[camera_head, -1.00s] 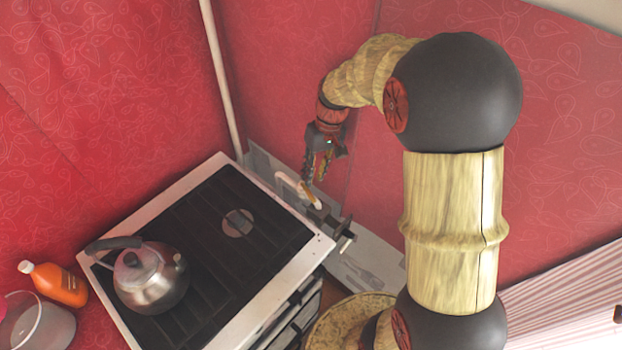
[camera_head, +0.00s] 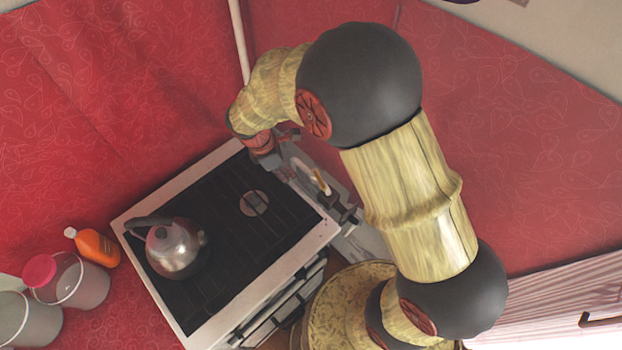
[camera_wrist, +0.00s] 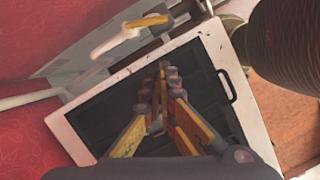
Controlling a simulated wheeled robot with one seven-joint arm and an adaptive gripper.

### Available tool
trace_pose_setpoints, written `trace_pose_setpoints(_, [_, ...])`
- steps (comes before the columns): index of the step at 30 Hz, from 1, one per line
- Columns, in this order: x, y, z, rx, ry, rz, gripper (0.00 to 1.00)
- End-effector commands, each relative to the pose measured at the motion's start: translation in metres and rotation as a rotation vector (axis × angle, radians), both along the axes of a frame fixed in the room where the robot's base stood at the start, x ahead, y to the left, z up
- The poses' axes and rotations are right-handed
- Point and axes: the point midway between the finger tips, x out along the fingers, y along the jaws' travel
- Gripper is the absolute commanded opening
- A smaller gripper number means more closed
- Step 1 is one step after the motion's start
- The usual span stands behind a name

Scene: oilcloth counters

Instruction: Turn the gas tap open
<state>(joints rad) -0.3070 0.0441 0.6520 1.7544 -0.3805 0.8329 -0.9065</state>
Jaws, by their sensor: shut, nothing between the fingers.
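The gas tap has a yellow lever (camera_head: 320,181) and sits on pale pipework beside the stove's back right edge. In the wrist view the yellow lever (camera_wrist: 147,21) is at the top, by a white curved pipe (camera_wrist: 115,42). My gripper (camera_head: 288,172) is left of the lever in the head view, partly hidden by my own arm. In the wrist view my gripper (camera_wrist: 163,72) has its fingertips together and empty, over the dark stove top, apart from the lever. How the lever lies to its pipe is hard to tell.
The stove (camera_head: 225,290) has a white rim and a dark top. A steel kettle (camera_head: 178,250) stands on its left part. An orange bottle (camera_head: 97,248) and clear containers (camera_head: 80,283) stand to the left. A white pipe (camera_head: 238,40) rises along the red wall.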

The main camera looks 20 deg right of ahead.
Motion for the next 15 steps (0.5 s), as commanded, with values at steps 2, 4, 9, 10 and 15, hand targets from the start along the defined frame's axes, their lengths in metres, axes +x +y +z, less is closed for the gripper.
trace_pose_setpoints(2, [0.003, -0.001, 0.001, -0.005, 0.003, 0.05, 0.0])
trace_pose_setpoints(4, [0.004, -0.001, 0.0, -0.004, 0.009, 0.072, 0.0])
trace_pose_setpoints(9, [0.003, -0.006, -0.014, -0.004, 0.013, 0.079, 0.0])
trace_pose_setpoints(10, [0.003, -0.007, -0.018, -0.004, 0.014, 0.078, 0.0])
trace_pose_setpoints(15, [0.003, -0.016, -0.049, -0.003, 0.014, 0.076, 0.0])
